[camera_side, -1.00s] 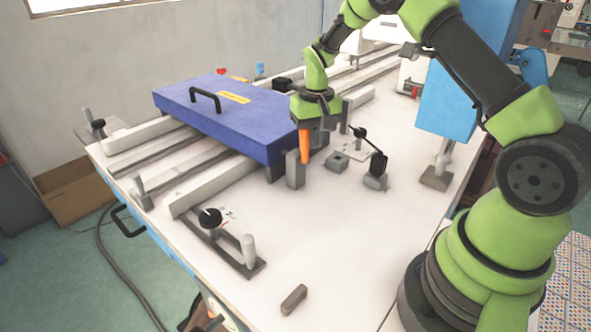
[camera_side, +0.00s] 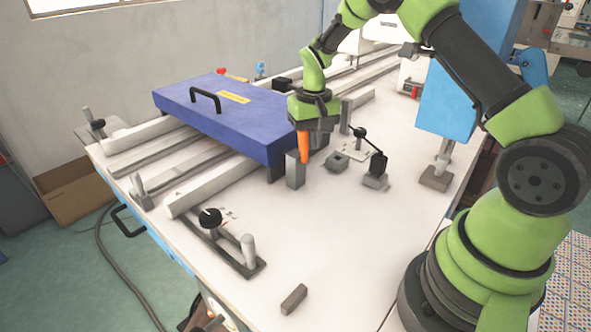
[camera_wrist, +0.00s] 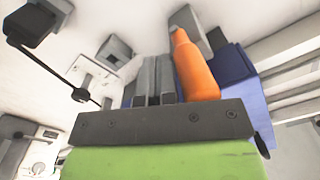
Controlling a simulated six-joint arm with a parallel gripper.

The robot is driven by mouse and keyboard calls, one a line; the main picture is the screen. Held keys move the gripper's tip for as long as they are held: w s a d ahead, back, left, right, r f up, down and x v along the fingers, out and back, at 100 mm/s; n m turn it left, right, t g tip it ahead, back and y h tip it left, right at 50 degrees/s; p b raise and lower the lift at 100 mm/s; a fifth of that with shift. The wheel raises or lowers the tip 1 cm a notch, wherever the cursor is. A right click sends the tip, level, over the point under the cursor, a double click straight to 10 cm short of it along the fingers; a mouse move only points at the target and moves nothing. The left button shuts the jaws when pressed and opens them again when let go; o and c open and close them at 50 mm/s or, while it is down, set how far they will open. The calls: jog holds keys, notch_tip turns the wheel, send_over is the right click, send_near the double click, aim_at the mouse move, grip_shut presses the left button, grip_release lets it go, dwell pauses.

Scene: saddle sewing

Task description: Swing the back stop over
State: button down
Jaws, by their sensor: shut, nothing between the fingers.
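My gripper (camera_side: 318,138) is at the right end of the blue box-shaped cover (camera_side: 222,108), above the white table. In the wrist view its grey fingers (camera_wrist: 153,75) are together, with nothing seen between them. An orange rounded piece (camera_side: 304,147) stands beside the fingers; it also shows in the wrist view (camera_wrist: 194,66). A grey upright block (camera_side: 295,170) is just below the orange piece; contact is unclear. A grey post (camera_side: 345,115) stands behind and right of my gripper. I cannot tell which part is the back stop.
A black-knobbed lever (camera_side: 369,142) stands right of my gripper, over a small plate. A slotted bracket with a black knob (camera_side: 210,217) and a loose dark block (camera_side: 294,299) lie nearer the front. Pale rails (camera_side: 213,185) run under the cover.

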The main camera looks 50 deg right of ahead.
aim_at(303, 153)
jog(key=shift+a+f, duration=0.1)
jog(key=shift+a, duration=1.65)
jog(key=shift+d, duration=0.75)
jog(key=shift+r, duration=4.5)
